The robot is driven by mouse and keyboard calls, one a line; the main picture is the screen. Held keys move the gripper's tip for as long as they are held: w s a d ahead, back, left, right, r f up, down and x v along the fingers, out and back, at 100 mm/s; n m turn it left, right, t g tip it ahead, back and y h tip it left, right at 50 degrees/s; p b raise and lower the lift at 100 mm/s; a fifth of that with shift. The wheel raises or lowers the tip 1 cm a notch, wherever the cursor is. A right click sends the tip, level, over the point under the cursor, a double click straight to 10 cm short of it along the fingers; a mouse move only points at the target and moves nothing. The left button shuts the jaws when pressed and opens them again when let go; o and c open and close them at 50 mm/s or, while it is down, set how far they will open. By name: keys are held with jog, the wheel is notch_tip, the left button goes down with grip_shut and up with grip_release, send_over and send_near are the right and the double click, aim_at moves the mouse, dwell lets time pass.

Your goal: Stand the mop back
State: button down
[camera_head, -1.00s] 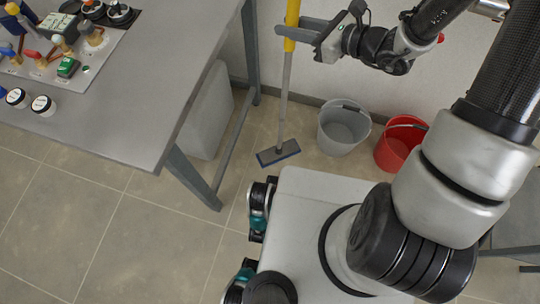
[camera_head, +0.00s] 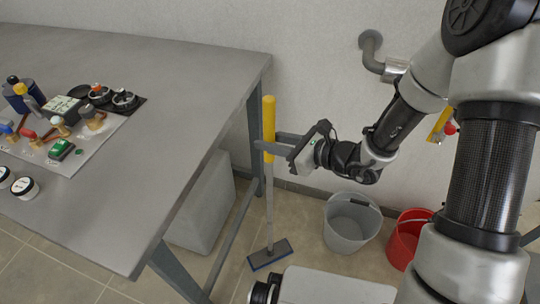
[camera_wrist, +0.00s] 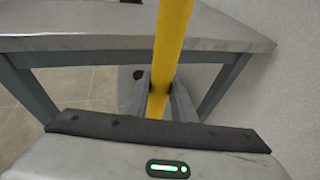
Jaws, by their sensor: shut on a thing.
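The mop has a yellow upper handle (camera_head: 268,118), a grey lower pole (camera_head: 269,205) and a flat dark blue-grey head (camera_head: 269,254). It stands close to upright beside the grey table's right end, with its head at the floor. I cannot tell how firmly the head touches the floor. My gripper (camera_head: 266,146) is shut on the lower part of the yellow handle. In the wrist view the yellow handle (camera_wrist: 173,50) runs between my two fingers (camera_wrist: 165,102); its lower end is hidden behind my gripper.
The grey table (camera_head: 130,150) holds several tools and jars at the left. A grey bucket (camera_head: 350,225) and a red bucket (camera_head: 404,240) stand on the floor to the right, near the wall. A pale box (camera_head: 203,208) sits under the table. A wall pipe (camera_head: 372,55) juts out above.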

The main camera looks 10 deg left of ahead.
jog(key=shift+f+b, duration=0.6)
jog(key=shift+f, duration=1.4)
jog(key=c, duration=1.5)
grip_release()
